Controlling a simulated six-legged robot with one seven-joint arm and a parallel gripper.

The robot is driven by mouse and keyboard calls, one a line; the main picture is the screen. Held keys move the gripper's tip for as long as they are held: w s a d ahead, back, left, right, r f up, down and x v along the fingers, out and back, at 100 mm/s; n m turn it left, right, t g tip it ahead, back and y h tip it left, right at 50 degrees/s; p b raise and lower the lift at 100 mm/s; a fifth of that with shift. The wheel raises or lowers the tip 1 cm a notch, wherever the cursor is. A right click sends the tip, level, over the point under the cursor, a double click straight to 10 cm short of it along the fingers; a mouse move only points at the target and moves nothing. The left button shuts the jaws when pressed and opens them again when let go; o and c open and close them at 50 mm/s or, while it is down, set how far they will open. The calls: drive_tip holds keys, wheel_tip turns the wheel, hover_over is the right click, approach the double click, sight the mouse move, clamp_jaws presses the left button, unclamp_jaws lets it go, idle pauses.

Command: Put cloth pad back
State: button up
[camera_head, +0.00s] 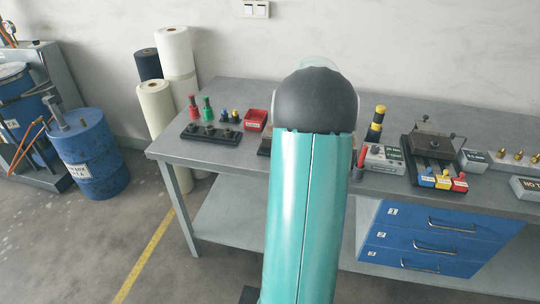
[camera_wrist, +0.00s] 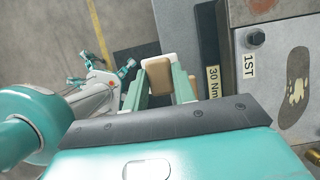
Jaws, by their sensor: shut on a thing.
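In the wrist view, my gripper (camera_wrist: 161,80) is shut on a small tan and cream block, which looks like the cloth pad (camera_wrist: 158,70). The pad sits between the two pale green fingers, its tan face toward the camera and a cream edge at the far side. It appears held clear, with the floor visible beyond it. In the head view, my teal arm with its dark rounded joint blocks the middle of the workbench (camera_head: 225,91), and the gripper and pad are hidden. I cannot make out the pad's resting place.
In the wrist view, a metal block with a "1ST" label (camera_wrist: 249,66) and a "30 Nm" strip (camera_wrist: 214,82) are close on the right. In the head view, a black rack (camera_head: 211,135), red tray (camera_head: 255,120) and clamp fixture (camera_head: 435,145) stand on the bench. A blue drum (camera_head: 91,158) is left.

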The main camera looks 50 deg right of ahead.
drive_tip(key=w+f, duration=0.2)
drive_tip(key=w+d+f, duration=0.1)
drive_tip(key=w+f, duration=0.2)
drive_tip(key=f, duration=0.1)
drive_tip(key=shift+w+d, duration=0.4)
drive_tip(key=shift+w+d+f, duration=0.1)
drive_tip(key=shift+w+f, duration=0.05)
drive_tip(key=shift+f, duration=0.75)
drive_tip(key=shift+w+f, duration=0.15)
drive_tip(key=shift+f, duration=0.75)
drive_tip(key=shift+f, duration=0.1)
drive_tip(key=o, duration=0.9)
drive_tip(key=shift+o, duration=0.2)
